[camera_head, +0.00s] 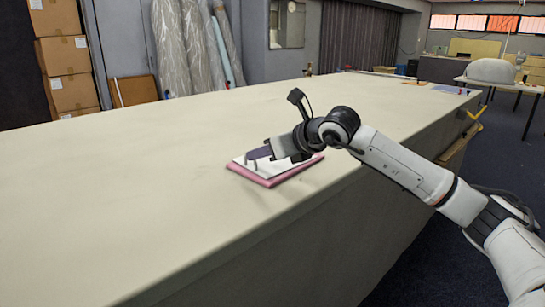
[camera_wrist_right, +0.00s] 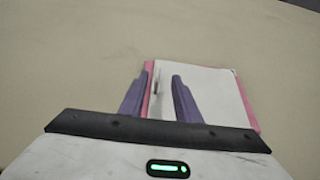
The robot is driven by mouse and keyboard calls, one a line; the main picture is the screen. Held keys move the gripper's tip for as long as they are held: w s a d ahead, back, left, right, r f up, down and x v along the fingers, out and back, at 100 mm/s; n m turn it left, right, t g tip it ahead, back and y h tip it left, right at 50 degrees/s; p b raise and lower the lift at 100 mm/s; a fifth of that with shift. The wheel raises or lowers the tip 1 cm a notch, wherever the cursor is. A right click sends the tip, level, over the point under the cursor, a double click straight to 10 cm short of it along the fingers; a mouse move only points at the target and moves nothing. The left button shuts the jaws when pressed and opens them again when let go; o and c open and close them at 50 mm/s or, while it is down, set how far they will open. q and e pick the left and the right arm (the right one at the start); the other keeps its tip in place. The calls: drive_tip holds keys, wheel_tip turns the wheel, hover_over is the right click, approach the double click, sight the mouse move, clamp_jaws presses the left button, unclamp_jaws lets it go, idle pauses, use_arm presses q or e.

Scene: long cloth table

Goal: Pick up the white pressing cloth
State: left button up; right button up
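The white pressing cloth (camera_head: 263,168) lies flat on a pink, board-like piece (camera_head: 272,182) near the front edge of the table. In the right wrist view the cloth (camera_wrist_right: 205,84) shows with a pink margin (camera_wrist_right: 246,105) along its sides. My right gripper (camera_head: 252,163) is low over the cloth's left part and hides some of it. In the wrist view its purple fingers (camera_wrist_right: 162,76) stand apart, with white cloth and a thin upright mark between them. Whether the fingertips touch the cloth, I cannot tell. My left gripper is not in view.
The long cream table (camera_head: 130,180) is clear around the cloth. Small items (camera_head: 412,82) lie at its far end. Cardboard boxes (camera_head: 70,75) and leaning fabric rolls (camera_head: 185,45) stand behind it.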

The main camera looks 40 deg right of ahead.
drive_tip(key=x, duration=0.5)
drive_tip(key=shift+w+a+f, duration=0.2)
drive_tip(key=shift+w+f, duration=0.05)
drive_tip(key=shift+f, duration=0.05)
clamp_jaws()
